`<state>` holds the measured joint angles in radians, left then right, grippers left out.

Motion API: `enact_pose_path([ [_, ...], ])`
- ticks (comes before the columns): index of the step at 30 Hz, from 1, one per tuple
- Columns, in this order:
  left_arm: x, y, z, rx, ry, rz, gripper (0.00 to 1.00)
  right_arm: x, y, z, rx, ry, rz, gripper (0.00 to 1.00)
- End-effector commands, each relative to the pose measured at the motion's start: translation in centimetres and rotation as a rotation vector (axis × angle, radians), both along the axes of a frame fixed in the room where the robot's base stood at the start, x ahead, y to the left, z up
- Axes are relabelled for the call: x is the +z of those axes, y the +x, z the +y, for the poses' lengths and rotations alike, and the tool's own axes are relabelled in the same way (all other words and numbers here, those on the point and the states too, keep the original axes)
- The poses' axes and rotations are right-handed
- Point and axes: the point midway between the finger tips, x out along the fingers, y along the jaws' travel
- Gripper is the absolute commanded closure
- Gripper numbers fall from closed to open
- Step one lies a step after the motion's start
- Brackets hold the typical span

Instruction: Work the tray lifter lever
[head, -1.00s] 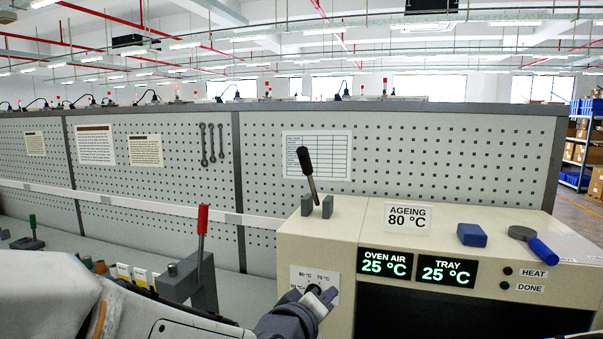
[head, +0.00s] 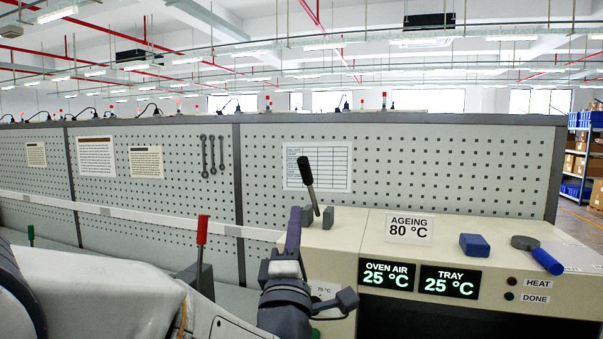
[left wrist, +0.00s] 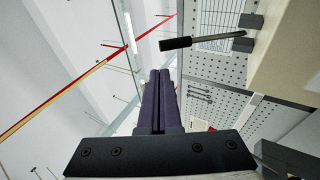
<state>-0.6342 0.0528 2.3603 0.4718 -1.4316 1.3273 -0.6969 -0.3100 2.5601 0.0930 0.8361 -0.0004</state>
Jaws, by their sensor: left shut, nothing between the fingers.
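A lever with a black grip (head: 306,173) stands on the top left of the cream oven (head: 345,240), between two grey blocks. It leans slightly to the left at its top. In the left wrist view the black grip (left wrist: 177,43) and its metal rod lie across the upper right, apart from the fingers. My left gripper (head: 294,211) points up with its purple fingers, in front of and just left of the lever's base in the head view. It is shut and empty; the closed fingers show in the left wrist view (left wrist: 158,75). My right gripper is not in view.
A red-handled lever (head: 202,230) stands left on the bench. The oven bears an ageing sign (head: 409,227), a blue block (head: 473,244) and a blue-handled tool (head: 540,256). Its displays (head: 386,275) read 25 °C. A pegboard (head: 400,165) stands behind.

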Motion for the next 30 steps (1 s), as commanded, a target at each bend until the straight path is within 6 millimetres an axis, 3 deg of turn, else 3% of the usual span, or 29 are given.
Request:
enact_pose_path([
  [18,6.0,10.1,-0.8,0.003,0.003,0.003,1.00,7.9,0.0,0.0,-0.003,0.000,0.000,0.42],
  [30,6.4,11.7,-1.0,0.001,0.002,0.001,1.00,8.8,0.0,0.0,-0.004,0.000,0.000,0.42],
])
